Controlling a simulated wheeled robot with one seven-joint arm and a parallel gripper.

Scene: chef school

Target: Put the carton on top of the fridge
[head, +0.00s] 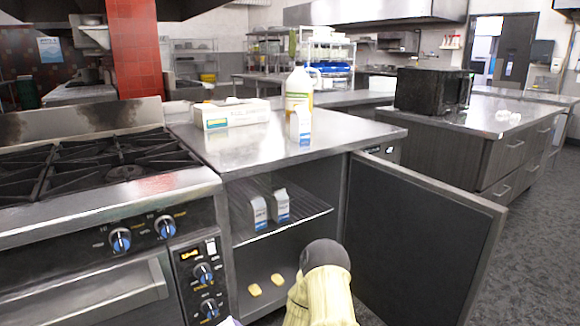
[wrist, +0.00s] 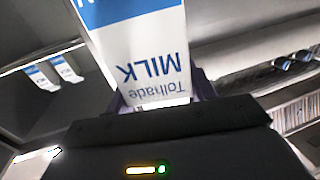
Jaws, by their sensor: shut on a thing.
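In the wrist view my gripper (wrist: 160,98) is shut on a white and blue milk carton (wrist: 140,45), whose lettering appears upside down there. The held carton does not show in the head view, where my arm reaches in from the bottom edge. The fridge (head: 290,240) is a low steel cabinet with its door swung open to the right. Its flat steel top (head: 345,130) carries another carton (head: 300,125), standing upright. Two more cartons (head: 257,212) (head: 281,205) stand on the inner wire shelf; they also show at left in the wrist view (wrist: 42,78).
A large jug (head: 298,90) and a white box (head: 232,114) stand on the fridge top; its front part is mostly bare. The open door (head: 420,240) juts out at right. A stove (head: 95,180) adjoins at left. Two yellow items (head: 255,290) lie on the fridge floor.

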